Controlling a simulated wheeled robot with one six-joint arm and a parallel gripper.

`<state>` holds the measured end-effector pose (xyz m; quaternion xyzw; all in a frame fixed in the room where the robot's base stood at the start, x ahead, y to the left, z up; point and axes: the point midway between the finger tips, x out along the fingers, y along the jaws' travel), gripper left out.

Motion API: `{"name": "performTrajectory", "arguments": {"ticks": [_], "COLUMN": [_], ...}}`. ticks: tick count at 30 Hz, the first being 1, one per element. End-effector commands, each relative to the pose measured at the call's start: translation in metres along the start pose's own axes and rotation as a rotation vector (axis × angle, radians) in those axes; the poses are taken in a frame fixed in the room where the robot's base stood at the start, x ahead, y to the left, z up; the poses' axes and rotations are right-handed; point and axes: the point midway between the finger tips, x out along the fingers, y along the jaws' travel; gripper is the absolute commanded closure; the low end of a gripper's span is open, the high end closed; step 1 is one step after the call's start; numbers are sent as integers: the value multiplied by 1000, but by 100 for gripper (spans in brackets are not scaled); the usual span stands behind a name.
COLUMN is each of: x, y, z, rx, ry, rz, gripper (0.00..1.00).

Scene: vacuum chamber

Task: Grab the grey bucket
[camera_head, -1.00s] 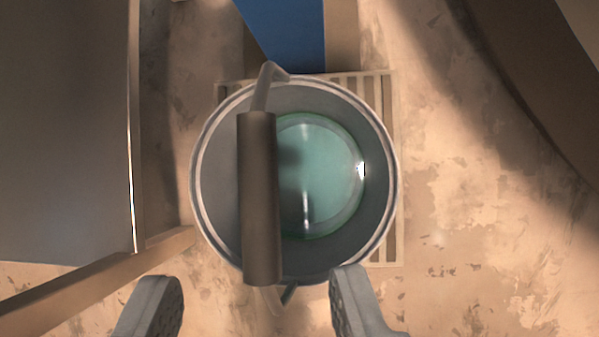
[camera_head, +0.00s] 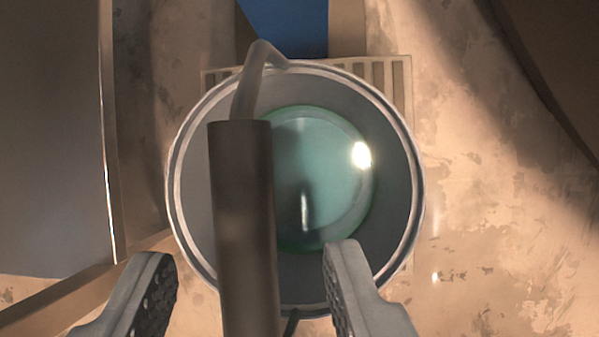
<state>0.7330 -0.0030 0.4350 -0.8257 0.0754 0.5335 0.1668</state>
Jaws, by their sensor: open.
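The grey bucket (camera_head: 401,215) stands upright in the middle of the view, seen from above, with teal at its bottom. Its handle, a dark cylindrical grip (camera_head: 243,220) on a bent grey rod, stands up over the left part of the opening, close to the camera. My gripper (camera_head: 250,270) is open, with one finger on each side of the lower part of the grip. Gaps show between the grip and both fingers. The lower end of the grip runs out of the picture.
The bucket stands over a slatted grate (camera_head: 398,75) on a patchy tan floor (camera_head: 490,230). A large grey panel (camera_head: 50,130) with a brown edge is close on the left. A blue surface (camera_head: 288,25) is at the top. The floor at right is clear.

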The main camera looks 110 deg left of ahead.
Motion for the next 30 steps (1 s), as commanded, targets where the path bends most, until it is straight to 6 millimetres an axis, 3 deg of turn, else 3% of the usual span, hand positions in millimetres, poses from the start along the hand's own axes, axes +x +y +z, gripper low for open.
{"name": "performTrajectory", "arguments": {"ticks": [5, 18, 28, 30], "x": [6, 50, 53, 53], "y": [0, -1, -1, -1], "z": [0, 0, 0, 0], "rx": [0, 1, 1, 1], "ry": [-1, -1, -1, -1], "rz": [1, 1, 1, 1], "gripper": [55, 55, 55, 69]}}
